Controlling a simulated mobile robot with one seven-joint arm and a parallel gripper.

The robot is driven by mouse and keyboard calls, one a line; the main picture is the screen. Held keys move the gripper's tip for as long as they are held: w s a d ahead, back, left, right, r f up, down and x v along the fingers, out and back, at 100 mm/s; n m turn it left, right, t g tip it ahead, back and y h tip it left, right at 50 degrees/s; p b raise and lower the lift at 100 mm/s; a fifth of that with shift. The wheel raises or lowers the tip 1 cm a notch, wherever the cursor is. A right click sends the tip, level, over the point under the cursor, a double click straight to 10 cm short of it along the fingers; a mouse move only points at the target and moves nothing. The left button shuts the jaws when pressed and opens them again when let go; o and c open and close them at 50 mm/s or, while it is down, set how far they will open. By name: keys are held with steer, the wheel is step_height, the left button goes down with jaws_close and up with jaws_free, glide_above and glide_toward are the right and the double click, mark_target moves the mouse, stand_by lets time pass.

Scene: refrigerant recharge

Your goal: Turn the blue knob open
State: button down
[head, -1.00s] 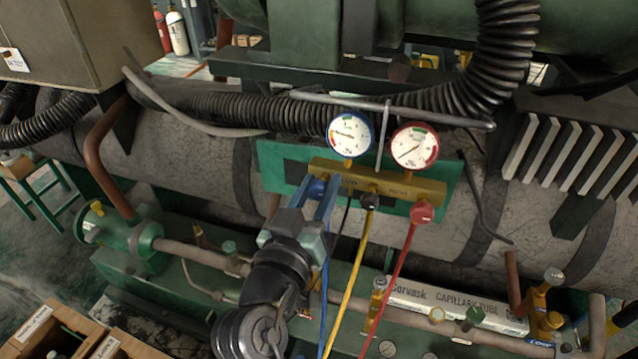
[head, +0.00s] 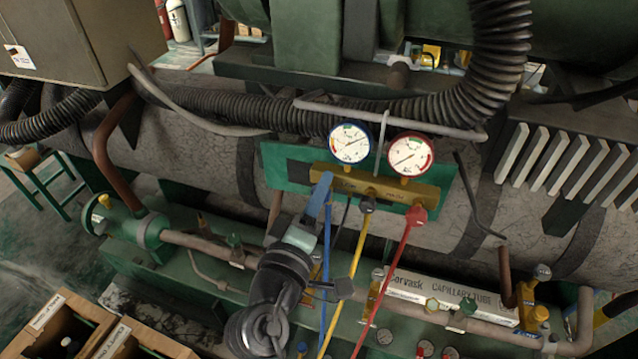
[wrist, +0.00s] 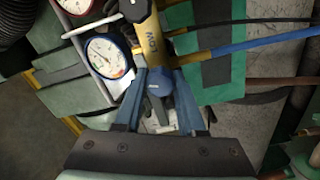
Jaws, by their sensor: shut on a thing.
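The blue knob (wrist: 158,84) shows in the wrist view at the end of the brass manifold (wrist: 151,38), between the two blue fingers of my gripper (wrist: 158,98). My gripper is shut on it. In the head view my gripper (head: 319,197) reaches up to the left end of the manifold (head: 424,190), with its fingers seen nearly edge-on, and it hides the knob. The blue-rimmed gauge (head: 350,143) and the red-rimmed gauge (head: 410,154) stand above the manifold. A black knob (head: 367,204) and a red knob (head: 416,214) are to the right.
Blue (head: 325,275), yellow (head: 357,262) and red (head: 390,270) hoses hang below the manifold, close to my arm. A grey bar (head: 400,118) runs above the gauges. Pipes (head: 205,245) run below. Wooden boxes (head: 62,318) stand at the lower left.

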steer(key=n+p, duration=0.1)
steer(key=n, duration=0.2)
steer(key=shift+n+p, duration=0.3)
steer(key=shift+p, duration=0.05)
steer(key=shift+n+p, duration=0.6)
steer(key=shift+n, duration=0.7)
steer(key=shift+f+n, duration=0.15)
steer(key=shift+n, duration=0.15)
steer(key=c, duration=0.5)
jaws_free()
steer(key=b+v, duration=0.2)
steer(key=v, duration=1.1)
